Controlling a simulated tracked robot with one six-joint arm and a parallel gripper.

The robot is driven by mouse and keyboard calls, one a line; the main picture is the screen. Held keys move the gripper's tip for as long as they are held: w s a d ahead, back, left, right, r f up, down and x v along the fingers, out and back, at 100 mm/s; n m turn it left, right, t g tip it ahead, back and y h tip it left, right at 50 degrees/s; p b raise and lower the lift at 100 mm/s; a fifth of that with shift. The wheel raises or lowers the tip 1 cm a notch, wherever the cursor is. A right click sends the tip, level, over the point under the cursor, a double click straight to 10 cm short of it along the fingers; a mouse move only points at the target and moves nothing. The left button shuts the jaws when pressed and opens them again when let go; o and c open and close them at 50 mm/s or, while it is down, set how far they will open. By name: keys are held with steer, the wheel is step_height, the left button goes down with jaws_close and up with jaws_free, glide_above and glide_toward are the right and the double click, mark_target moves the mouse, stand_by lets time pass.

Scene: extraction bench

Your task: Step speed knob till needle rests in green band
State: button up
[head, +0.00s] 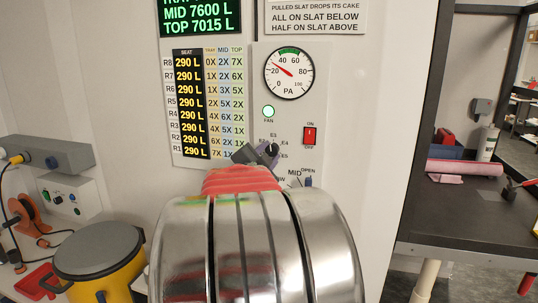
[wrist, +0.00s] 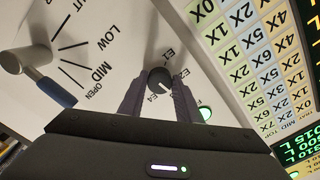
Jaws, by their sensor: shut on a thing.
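The dark speed knob (wrist: 159,79) sits on the white panel among the E labels, between the two fingers of my gripper (wrist: 159,93), which is shut on it. In the head view my gripper (head: 260,154) is at the panel below the gauge, and its fingers and my arm hide part of the dial marks. The round PA gauge (head: 290,84) is above it in the head view. Its red needle points up and left, between 20 and 40. The green band (head: 289,50) is at the top of the dial, and the needle is left of it.
A lit green fan lamp (head: 268,112) and a red ON/OFF switch (head: 309,135) are on the panel near the knob. A lever with a blue-grey grip (wrist: 50,90) is left of the knob in the wrist view. A seat chart (head: 207,105) is left of the gauge.

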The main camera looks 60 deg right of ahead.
steer(key=shift+m, duration=0.6)
steer(key=o, duration=1.1)
steer(key=shift+c, duration=0.2)
steer(key=shift+a, duration=0.1)
steer(key=s+a, duration=0.2)
steer(key=a, duration=1.1)
steer(key=shift+a, duration=0.25)
steer(key=shift+s, duration=0.1)
